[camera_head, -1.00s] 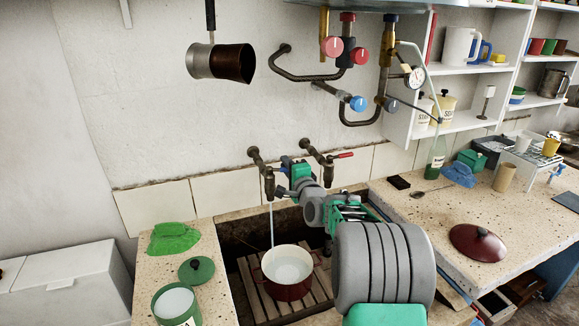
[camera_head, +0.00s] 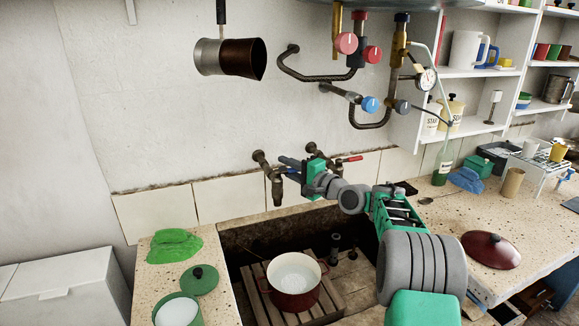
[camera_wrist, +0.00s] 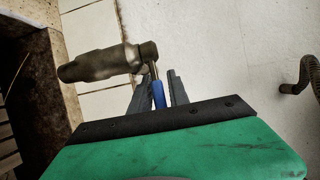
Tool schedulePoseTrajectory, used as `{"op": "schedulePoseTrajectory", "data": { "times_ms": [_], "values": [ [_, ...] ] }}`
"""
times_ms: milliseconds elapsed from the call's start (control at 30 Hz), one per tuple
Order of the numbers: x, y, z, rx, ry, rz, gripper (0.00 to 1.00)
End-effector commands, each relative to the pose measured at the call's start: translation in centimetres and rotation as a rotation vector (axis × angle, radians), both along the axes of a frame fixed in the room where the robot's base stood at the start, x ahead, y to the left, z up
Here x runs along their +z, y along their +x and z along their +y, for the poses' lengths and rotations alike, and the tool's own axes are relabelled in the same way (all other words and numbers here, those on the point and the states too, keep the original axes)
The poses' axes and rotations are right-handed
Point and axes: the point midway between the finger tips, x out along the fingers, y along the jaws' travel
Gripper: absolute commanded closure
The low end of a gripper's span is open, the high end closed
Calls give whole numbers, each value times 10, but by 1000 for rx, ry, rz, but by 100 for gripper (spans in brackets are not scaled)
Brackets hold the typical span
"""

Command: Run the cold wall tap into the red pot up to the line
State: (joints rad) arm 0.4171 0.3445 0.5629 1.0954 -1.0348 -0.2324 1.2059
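The cold wall tap (camera_head: 272,178) is the left of two brass taps, and no stream shows under its spout. Its blue lever (camera_wrist: 158,94) lies between the fingers of my gripper (camera_wrist: 160,92) in the wrist view. The fingers are apart, with a gap on the lever's right side; contact on the left is unclear. In the head view my gripper (camera_head: 291,164) is beside the tap's top. The red pot (camera_head: 294,300) stands upright below on a wooden slatted rack, holding pale water. I cannot make out the line inside it.
The second tap (camera_head: 331,168) with a red lever is just right of my gripper. The slatted rack (camera_head: 262,311) lies in the stone trough. A green cloth (camera_head: 174,246) and green lid (camera_head: 199,280) are on the left ledge; a red lid (camera_head: 490,250) is on the right.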

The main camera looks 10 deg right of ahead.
Motion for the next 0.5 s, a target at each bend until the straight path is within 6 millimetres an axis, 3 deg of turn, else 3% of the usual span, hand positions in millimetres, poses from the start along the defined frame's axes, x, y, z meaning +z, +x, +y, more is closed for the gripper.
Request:
{"op": "schedulePoseTrajectory", "data": {
  "times_ms": [133,367,500],
  "values": [
    [0,0,-6,-9,1,-1,66],
    [2,-3,-11,-12,3,-4,66],
    [2,-16,-19,-13,2,-5,66]
  ]
}}
